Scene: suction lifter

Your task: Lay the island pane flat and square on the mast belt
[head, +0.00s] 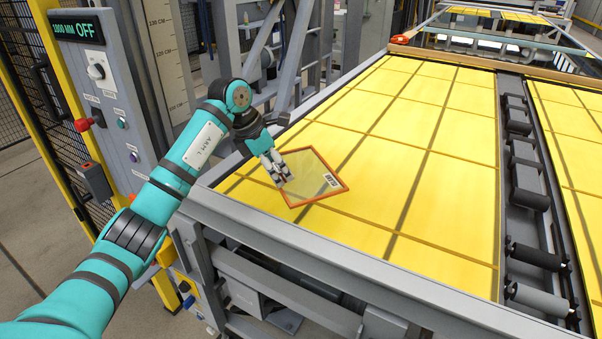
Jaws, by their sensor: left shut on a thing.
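A small clear pane with an orange rim and a printed label (319,175) is over the near left part of a yellow surface with brown grid lines (400,150). I take this surface as the mast belt, but no name shows on it. My left gripper (281,177) points down and is shut on the left side of the pane. The pane's edges sit turned against the grid lines. I cannot tell whether it touches the surface or hangs just above it. The fingers hide part of its left edge. My right gripper is out of view.
A grey rail (310,245) edges the near side. A strip of dark rollers (528,200) separates a second yellow surface (570,135) at right. A control cabinet reading OFF (90,29) stands at left, with a scale (165,60) beside it. The yellow surface beyond the pane is clear.

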